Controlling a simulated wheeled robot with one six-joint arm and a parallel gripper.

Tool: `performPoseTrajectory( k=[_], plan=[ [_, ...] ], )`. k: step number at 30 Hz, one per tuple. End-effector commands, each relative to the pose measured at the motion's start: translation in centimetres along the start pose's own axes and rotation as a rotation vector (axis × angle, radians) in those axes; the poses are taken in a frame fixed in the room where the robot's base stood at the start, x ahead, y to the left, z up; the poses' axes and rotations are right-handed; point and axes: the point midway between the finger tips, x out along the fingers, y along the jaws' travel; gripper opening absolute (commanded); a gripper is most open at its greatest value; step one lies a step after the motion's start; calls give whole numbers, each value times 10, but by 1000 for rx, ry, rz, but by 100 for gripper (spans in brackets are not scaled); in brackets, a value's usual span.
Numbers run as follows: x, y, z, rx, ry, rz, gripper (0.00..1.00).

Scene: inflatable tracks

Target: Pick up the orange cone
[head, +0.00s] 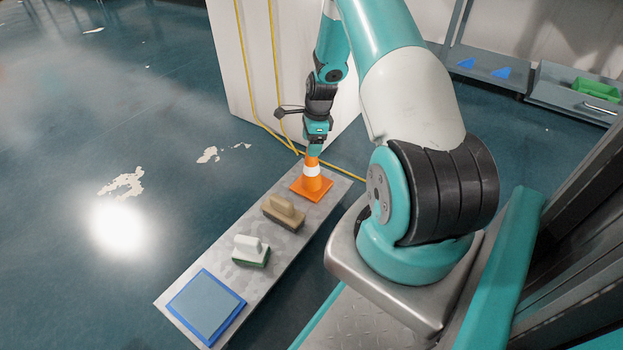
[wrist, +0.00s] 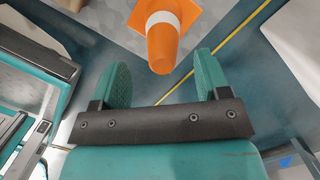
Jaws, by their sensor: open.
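The orange cone (head: 312,182) with a white band stands upright on its square base at the far end of a grey metal bench (head: 210,262) in the head view. In the wrist view the cone (wrist: 161,40) lies ahead of my gripper, with its tip near the gap between the two fingers. My gripper (wrist: 160,80) is open and empty. In the head view my gripper (head: 314,148) is right above the cone's tip; whether it touches cannot be told there.
A brown-handled brush (head: 284,211), a white and green brush (head: 251,250) and a blue-edged pad (head: 206,305) lie along the bench. A white panel (head: 245,60) with yellow cables stands behind. Shelves with a green bin (head: 597,92) are at the right. Open floor lies left.

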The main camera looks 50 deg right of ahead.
Motion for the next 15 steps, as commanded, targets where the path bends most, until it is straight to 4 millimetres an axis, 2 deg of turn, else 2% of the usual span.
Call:
performPoseTrajectory(
  k=[1, 7, 15],
  plan=[
    [13, 0, -2, 0, 0, 1, 69],
    [42, -1, -4, 0, 0, 1, 69],
    [43, -2, -3, 1, 0, 0, 69]
  ],
)
